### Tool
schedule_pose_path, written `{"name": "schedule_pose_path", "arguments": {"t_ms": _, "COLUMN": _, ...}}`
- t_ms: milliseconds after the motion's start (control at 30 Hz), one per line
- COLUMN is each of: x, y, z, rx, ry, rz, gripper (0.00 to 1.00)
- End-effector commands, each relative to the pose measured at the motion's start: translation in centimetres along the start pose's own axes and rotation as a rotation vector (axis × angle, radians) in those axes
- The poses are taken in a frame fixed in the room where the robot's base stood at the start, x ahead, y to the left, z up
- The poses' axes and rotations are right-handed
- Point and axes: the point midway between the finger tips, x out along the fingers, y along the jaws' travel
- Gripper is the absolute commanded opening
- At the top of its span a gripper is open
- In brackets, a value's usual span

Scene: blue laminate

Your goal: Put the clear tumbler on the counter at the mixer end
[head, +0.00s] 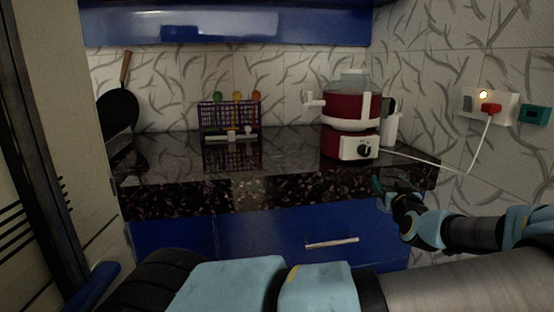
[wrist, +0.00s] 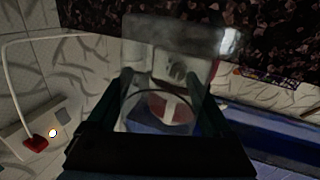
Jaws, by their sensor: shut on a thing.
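The clear tumbler (wrist: 150,85) is between my gripper's fingers in the wrist view, and the mixer shows through its glass. My gripper (wrist: 165,112) is shut on it. In the head view my gripper (head: 384,186) is at the front right of the counter, by its front edge; the tumbler is too faint to make out there. The dark speckled counter (head: 270,172) also shows in the wrist view (wrist: 90,14). The red and white mixer (head: 350,125) stands near the counter's right end, behind my gripper. I cannot tell whether the tumbler touches the counter.
A purple rack (head: 230,122) with colored-topped items stands at the back middle. A black pan (head: 118,108) leans at the left. A white cord (head: 430,158) runs from the mixer to a red plug (head: 491,109) on the right wall. The counter's front middle is clear.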

Motion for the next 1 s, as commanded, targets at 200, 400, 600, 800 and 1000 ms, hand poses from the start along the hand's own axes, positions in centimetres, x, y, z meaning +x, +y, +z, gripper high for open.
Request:
{"name": "schedule_pose_path", "arguments": {"t_ms": 200, "x": 0.7, "y": -11.2, "z": 4.9, "rx": 0.015, "ry": -0.002, "rz": -0.068, "gripper": 0.18}}
{"name": "schedule_pose_path", "arguments": {"t_ms": 400, "x": -1.2, "y": -21.8, "z": 8.8, "rx": 0.018, "ry": -0.003, "rz": -0.092, "gripper": 0.18}}
{"name": "schedule_pose_path", "arguments": {"t_ms": 600, "x": -4.9, "y": -31.0, "z": 11.2, "rx": 0.015, "ry": -0.004, "rz": -0.100, "gripper": 0.18}}
{"name": "schedule_pose_path", "arguments": {"t_ms": 800, "x": -9.0, "y": -37.4, "z": 12.5, "rx": 0.008, "ry": -0.001, "rz": -0.107, "gripper": 0.18}}
{"name": "schedule_pose_path", "arguments": {"t_ms": 1000, "x": -11.6, "y": -40.4, "z": 13.1, "rx": 0.002, "ry": 0.003, "rz": -0.113, "gripper": 0.18}}
